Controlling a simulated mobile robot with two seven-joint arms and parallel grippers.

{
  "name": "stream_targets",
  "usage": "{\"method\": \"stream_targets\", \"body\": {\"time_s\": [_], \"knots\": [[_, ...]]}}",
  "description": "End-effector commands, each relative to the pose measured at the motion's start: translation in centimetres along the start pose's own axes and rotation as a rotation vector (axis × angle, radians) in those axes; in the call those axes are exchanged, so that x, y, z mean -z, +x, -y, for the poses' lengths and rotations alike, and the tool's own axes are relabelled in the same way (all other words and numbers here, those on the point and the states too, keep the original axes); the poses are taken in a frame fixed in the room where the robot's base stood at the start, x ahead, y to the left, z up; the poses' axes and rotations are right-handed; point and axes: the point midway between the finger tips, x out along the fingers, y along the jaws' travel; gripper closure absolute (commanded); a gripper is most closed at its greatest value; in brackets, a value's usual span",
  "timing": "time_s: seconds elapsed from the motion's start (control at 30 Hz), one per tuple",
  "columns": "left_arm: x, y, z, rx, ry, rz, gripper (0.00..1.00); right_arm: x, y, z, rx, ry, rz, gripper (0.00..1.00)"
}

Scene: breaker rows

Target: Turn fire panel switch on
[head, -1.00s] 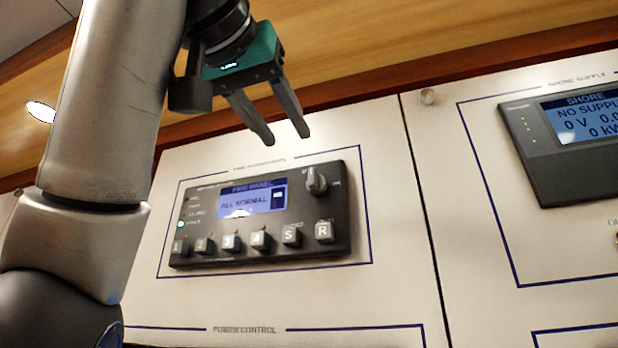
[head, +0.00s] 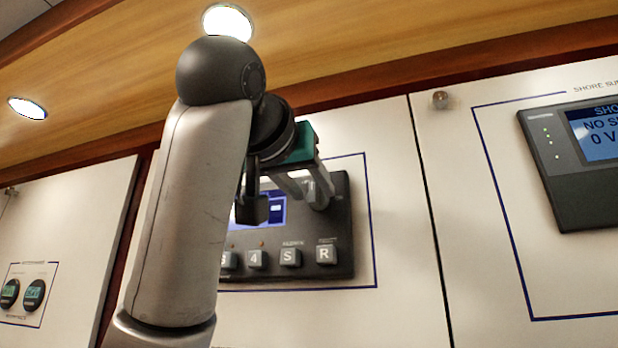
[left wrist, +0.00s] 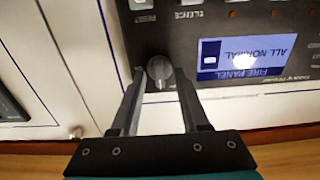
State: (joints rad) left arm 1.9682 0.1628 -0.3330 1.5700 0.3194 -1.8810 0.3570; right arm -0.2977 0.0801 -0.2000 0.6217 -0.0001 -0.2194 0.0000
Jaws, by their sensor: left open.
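The fire panel (head: 341,236) is a dark box on the white wall, partly hidden behind my left arm in the head view. Its screen reads FIRE PANEL, ALL NORMAL in the left wrist view (left wrist: 246,57), where it appears upside down. The rotary switch is a grey knob (left wrist: 159,70) on the panel. My left gripper (head: 308,202) is open, at the knob in the head view. In the left wrist view the fingers of the left gripper (left wrist: 158,92) lie either side of the knob, with gaps visible; contact cannot be told. My right gripper is not in view.
Buttons S (head: 290,257) and R (head: 326,254) sit below the knob. The shore supply panel (head: 572,170) is on the wall to the right. Small round gauges (head: 33,295) are at the lower left. A wooden ledge runs above the panels.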

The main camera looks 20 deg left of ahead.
Motion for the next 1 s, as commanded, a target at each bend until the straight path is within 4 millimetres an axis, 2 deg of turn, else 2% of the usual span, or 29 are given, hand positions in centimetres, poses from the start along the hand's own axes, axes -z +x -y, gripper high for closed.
{"method": "stream_targets", "body": {"time_s": [0.23,0.63,1.0], "knots": [[-0.02,0.09,0.01,0.0,0.0,0.0,0.55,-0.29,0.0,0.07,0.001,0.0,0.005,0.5],[0.0,0.05,0.01,0.0,0.0,0.0,1.0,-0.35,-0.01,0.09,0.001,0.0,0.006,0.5],[0.02,0.04,0.01,0.0,0.0,0.0,1.0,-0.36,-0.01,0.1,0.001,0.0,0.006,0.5]]}}
